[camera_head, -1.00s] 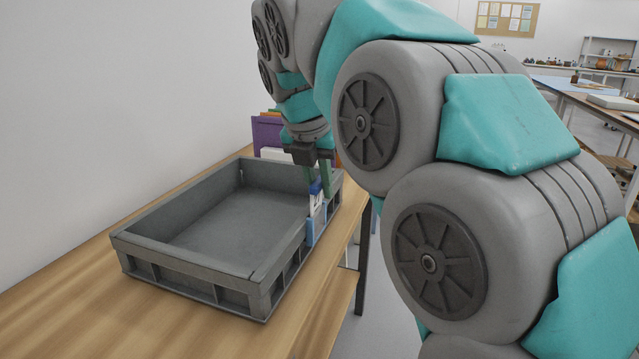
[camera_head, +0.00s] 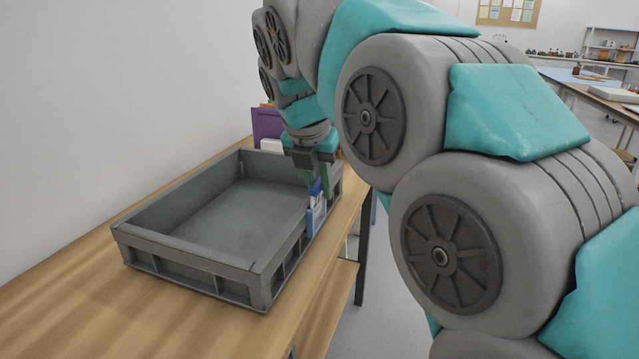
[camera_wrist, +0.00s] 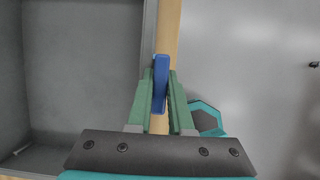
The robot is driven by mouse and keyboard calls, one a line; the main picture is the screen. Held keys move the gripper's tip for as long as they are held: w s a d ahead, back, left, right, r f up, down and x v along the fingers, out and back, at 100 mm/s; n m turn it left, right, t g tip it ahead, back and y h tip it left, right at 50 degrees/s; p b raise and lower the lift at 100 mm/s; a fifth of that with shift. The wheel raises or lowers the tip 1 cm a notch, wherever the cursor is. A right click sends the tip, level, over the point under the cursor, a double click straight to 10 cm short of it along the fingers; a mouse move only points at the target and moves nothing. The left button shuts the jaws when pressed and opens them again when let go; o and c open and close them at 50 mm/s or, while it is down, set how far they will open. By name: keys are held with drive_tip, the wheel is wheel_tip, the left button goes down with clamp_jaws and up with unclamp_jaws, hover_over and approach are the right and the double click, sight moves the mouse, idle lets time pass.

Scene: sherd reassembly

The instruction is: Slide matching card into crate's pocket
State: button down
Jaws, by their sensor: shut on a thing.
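The grey crate (camera_head: 190,257) stands on the wooden table. My gripper (camera_head: 319,182) is at its right side wall, fingers pointing down. It is shut on a blue and white card (camera_head: 317,198), held upright by its upper part. In the wrist view the card's blue top edge (camera_wrist: 160,83) shows between the green fingers, just outside the crate's wall. The card's lower part lies against the wall's outer side, where a blue and white patch shows. I cannot tell where the card ends and the pocket begins, or how deep it sits.
Behind the crate stand a purple upright panel (camera_head: 266,124) and a white item (camera_head: 271,146). The table's right edge is close beside the card, with open floor beyond. A white wall runs along the left.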

drive_tip(key=shift+f, duration=0.2)
drive_tip(key=c, duration=0.7)
unclamp_jaws()
drive_tip(key=shift+c, duration=0.2)
drive_tip(key=shift+s+a+r, duration=0.15)
drive_tip(key=shift+r, duration=0.4)
drive_tip(key=v, duration=0.6)
drive_tip(key=shift+s+r, duration=0.25)
drive_tip(key=shift+r, duration=0.1)
